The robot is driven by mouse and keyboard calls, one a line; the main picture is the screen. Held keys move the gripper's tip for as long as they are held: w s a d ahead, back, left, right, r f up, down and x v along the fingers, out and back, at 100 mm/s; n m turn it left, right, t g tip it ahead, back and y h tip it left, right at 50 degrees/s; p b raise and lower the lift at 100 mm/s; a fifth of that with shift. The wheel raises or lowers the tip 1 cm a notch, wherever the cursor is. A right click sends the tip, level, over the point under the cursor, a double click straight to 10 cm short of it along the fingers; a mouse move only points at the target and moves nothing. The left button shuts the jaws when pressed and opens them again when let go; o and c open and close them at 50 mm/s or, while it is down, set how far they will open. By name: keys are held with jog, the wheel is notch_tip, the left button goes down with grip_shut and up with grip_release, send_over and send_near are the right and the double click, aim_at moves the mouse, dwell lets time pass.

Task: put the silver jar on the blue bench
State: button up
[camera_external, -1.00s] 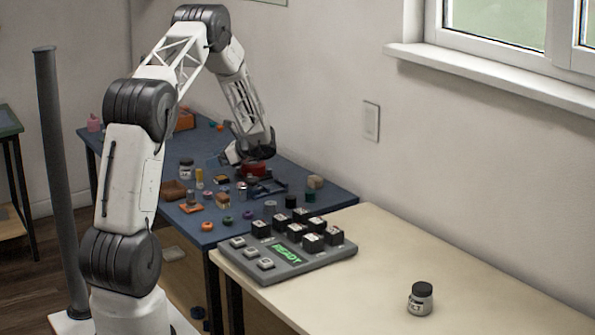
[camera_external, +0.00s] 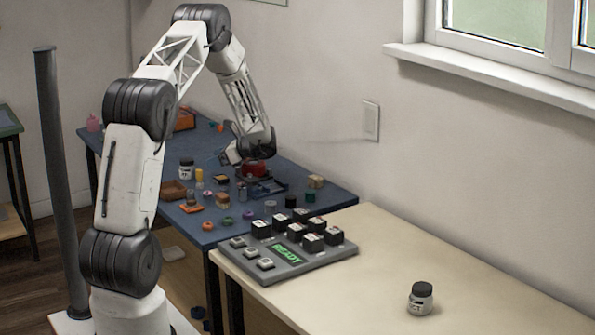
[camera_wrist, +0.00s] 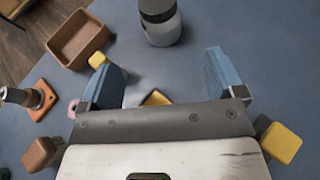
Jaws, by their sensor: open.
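A silver-grey jar with a dark lid (camera_external: 420,298) stands upright on the cream bench (camera_external: 480,285) at the right, well away from my gripper. A similar dark-lidded jar (camera_external: 186,170) stands on the blue bench (camera_external: 325,193). In the wrist view, a grey jar with a dark lid (camera_wrist: 163,32) is upright just beyond my fingertips; it is likely that blue-bench jar. My gripper (camera_external: 240,152) is low over the blue bench. Its two blue-padded fingers are spread in the wrist view (camera_wrist: 167,78), with nothing held between them.
A keypad console with a green READY display (camera_external: 288,253) sits at the near edge of the cream bench. Several small parts and a brown tray (camera_wrist: 78,38) crowd the blue bench. A red object (camera_external: 254,168) is close to my gripper. Clear surface surrounds the cream-bench jar.

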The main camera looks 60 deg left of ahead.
jog(key=s+d+r+n+t+h, duration=0.2)
jog(key=s+d+r+t, duration=0.1)
jog(key=d+r, duration=1.25)
jog(key=s+d+r+n+t+h, duration=0.25)
jog(key=d+r, duration=0.75)
jog(key=d, duration=1)
jog(key=s+d+r+n+t+h, duration=0.2)
jog(key=s+d+t, duration=0.1)
jog(key=s+d, duration=0.9)
jog(key=s+d+r+n+t+h, duration=0.2)
jog(key=s+d+r+t+h, duration=0.1)
jog(key=s+d, duration=1)
jog(key=d, duration=0.4)
jog(key=shift+w+r+t, duration=0.1)
jog(key=shift+t, duration=0.15)
